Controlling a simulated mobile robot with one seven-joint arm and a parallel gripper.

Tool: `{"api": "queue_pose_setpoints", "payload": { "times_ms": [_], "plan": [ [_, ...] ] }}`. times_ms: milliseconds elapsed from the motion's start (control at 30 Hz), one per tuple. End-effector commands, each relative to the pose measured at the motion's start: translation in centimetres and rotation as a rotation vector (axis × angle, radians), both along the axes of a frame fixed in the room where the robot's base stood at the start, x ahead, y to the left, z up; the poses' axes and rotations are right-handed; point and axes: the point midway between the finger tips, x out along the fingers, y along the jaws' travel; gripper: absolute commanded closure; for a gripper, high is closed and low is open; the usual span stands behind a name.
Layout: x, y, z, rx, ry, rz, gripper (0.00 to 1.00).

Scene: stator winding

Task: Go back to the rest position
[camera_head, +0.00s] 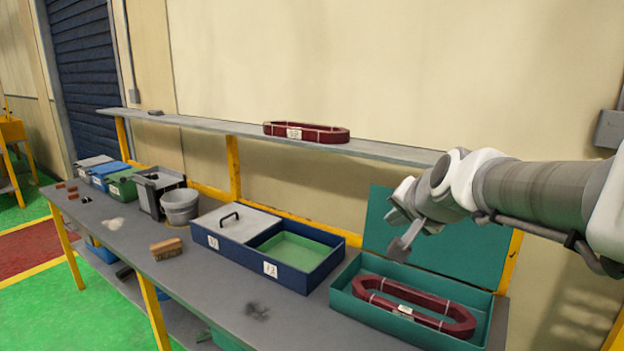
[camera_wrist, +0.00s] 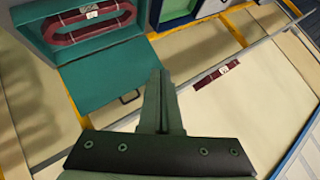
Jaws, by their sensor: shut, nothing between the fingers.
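My gripper (camera_head: 401,243) is at the end of my arm, which reaches in from the right in the head view. It hangs in the air above the open teal box (camera_head: 395,323) and in front of its raised lid. In the wrist view my gripper (camera_wrist: 160,78) points up the picture with its fingers together and nothing between them. A dark red coil (camera_head: 415,305) with a white label lies in the teal box, below the gripper and apart from it. The coil also shows in the wrist view (camera_wrist: 90,22).
A second red coil (camera_head: 306,132) lies on the shelf (camera_head: 390,150). On the bench stand a blue box (camera_head: 318,274) with two compartments, the left one lidded, a grey bucket (camera_head: 180,207), a brush (camera_head: 166,248) and several small bins. The air around the gripper looks clear.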

Motion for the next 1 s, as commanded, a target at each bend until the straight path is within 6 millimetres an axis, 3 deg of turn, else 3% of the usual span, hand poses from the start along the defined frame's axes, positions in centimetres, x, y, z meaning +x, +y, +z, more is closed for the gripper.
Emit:
{"api": "queue_pose_setpoints", "payload": {
  "times_ms": [33, 300, 500, 667, 1000],
  "plan": [
    [-2.5, 0.6, -0.3, -0.046, 0.029, 0.054, 1.00],
    [-15.5, 1.7, -4.9, -0.338, 0.223, 0.341, 1.00],
    [-22.0, 1.0, -7.9, -0.495, 0.339, 0.470, 1.00],
    [-24.0, 0.6, -9.0, -0.545, 0.380, 0.508, 1.00],
    [-24.1, 0.6, -9.0, -0.548, 0.384, 0.512, 1.00]
  ]
}}
